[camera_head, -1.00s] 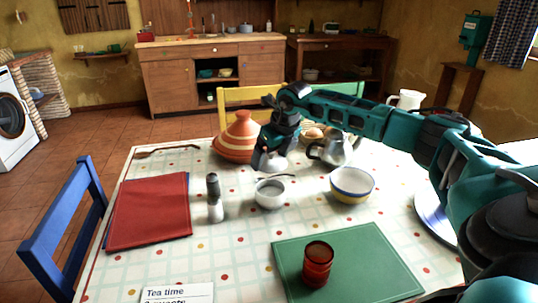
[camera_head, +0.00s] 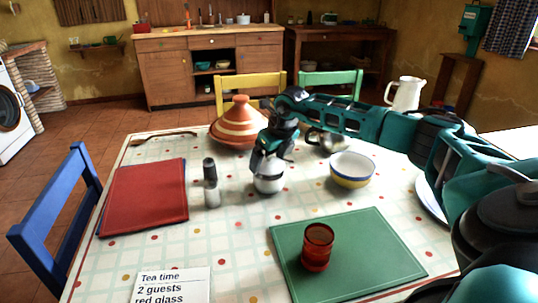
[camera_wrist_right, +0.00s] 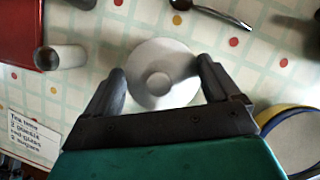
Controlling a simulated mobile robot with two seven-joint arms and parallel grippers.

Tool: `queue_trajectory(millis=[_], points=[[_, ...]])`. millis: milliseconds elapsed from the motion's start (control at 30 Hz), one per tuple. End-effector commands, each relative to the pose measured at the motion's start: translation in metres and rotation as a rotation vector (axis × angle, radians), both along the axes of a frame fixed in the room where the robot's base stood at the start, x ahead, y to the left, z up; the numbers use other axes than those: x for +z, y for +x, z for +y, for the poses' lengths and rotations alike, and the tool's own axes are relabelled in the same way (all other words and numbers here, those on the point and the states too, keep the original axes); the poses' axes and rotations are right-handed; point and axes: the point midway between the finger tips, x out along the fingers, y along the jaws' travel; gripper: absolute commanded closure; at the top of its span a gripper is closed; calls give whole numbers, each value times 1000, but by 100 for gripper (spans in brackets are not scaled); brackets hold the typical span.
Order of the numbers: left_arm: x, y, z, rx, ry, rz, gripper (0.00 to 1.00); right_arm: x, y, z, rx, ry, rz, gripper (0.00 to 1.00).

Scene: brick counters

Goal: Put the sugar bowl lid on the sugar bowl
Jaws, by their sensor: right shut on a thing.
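The white sugar bowl (camera_head: 268,186) stands on the checked tablecloth near the middle of the table. My right gripper (camera_head: 268,164) points down directly over it. It is shut on the white round sugar bowl lid (camera_wrist_right: 150,98), whose knob faces the wrist camera, with one finger on each side. The lid is at the bowl's mouth in the head view; whether it rests on the rim or hovers just above I cannot tell. In the wrist view the lid hides the bowl's opening. My left gripper is not in view.
A pepper mill (camera_head: 211,183) stands left of the bowl and a yellow-and-blue bowl (camera_head: 352,171) right. A metal pot (camera_head: 326,142) and tagine (camera_head: 239,123) stand behind. A red glass (camera_head: 317,247) is on the green mat (camera_head: 375,250) in front. A spoon (camera_wrist_right: 225,17) shows nearby.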

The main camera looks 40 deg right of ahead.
Motion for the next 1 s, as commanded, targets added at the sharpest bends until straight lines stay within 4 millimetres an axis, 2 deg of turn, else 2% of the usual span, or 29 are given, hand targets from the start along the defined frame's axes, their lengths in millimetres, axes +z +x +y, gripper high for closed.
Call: queue_trajectory(millis=[167,600,1000], points=[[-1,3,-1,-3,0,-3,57,-8,0,0,0,0,-2,41],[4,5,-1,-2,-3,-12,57,-8,0,0,0,0,-1,41],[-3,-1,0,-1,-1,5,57,-10,0,0,0,0,-2,41]])
